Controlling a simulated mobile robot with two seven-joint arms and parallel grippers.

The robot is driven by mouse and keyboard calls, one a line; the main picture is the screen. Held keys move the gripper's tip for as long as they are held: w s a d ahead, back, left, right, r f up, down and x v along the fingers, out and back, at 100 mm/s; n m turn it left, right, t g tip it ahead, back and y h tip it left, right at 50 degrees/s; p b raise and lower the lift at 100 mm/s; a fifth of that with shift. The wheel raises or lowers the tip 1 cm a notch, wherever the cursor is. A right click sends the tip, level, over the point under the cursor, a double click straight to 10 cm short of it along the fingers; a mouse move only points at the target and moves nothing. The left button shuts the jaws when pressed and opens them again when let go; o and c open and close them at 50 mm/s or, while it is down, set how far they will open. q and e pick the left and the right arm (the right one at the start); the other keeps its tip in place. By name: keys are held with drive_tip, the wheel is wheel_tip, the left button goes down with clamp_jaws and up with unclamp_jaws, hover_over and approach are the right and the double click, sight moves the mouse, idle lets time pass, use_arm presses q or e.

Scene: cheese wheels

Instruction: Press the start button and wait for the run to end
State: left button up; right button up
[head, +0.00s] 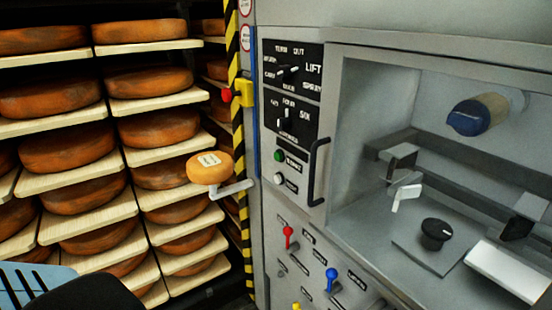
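The grey machine (330,205) fills the right half of the head view. Two black selector knobs, an upper one (288,72) and a lower one (286,120), sit above the buttons. I see no run light or display. Neither of my grippers can be made out. A blue slotted piece and a dark rounded shape at the bottom left corner are cut off.
A black handle (318,170) stands out right of the buttons. Red (288,237) and blue (332,281) levers are below. The open chamber holds a brush roller (480,114) and black knob (436,233). A cheese (210,167) rests on a grey arm before the racks (130,155).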

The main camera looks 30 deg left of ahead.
use_arm(q)
clamp_jaws()
idle(1.5)
